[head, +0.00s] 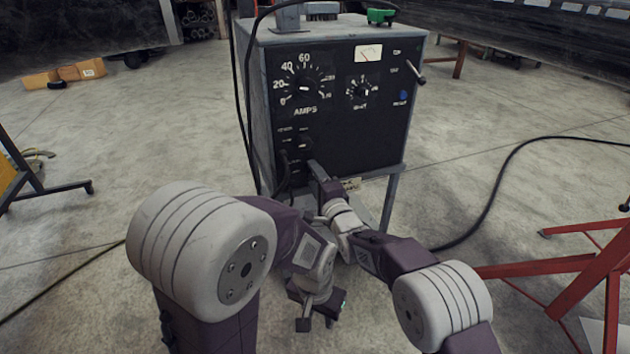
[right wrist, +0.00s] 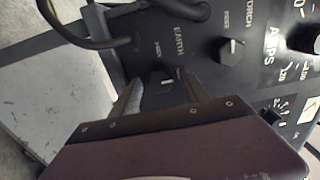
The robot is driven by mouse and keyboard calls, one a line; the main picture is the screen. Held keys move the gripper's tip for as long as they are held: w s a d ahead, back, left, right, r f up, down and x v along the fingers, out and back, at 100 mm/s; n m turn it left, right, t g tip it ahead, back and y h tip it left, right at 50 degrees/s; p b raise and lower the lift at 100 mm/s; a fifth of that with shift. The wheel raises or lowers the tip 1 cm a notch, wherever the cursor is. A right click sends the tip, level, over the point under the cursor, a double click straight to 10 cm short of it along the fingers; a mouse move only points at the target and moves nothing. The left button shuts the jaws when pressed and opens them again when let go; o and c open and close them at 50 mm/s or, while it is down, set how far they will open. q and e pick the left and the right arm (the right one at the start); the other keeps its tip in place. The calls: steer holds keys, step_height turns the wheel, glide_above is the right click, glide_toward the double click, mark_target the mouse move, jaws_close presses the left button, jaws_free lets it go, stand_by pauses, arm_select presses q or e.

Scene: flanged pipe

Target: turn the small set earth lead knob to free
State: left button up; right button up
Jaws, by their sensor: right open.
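The welding set (head: 340,130) stands upright with its black front panel facing me. In the right wrist view the panel appears turned on its side. The small earth knob (right wrist: 166,77), by the EARTH label, is dark with a pale mark and is partly hidden by my gripper. My right gripper (right wrist: 165,92) is open, with one finger on each side of the knob; I cannot tell whether they touch it. In the head view my right gripper (head: 315,168) covers the earth knob. My left gripper (head: 320,312) hangs low, away from the panel; its jaw opening is unclear.
The torch knob (right wrist: 232,49) is close beside the earth knob. Dark cables (right wrist: 95,38) plug into the panel nearby. The amps dial (head: 304,86) and a smaller dial (head: 360,91) are higher up. A red stand (head: 590,275) is at right.

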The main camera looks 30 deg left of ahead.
jaws_close()
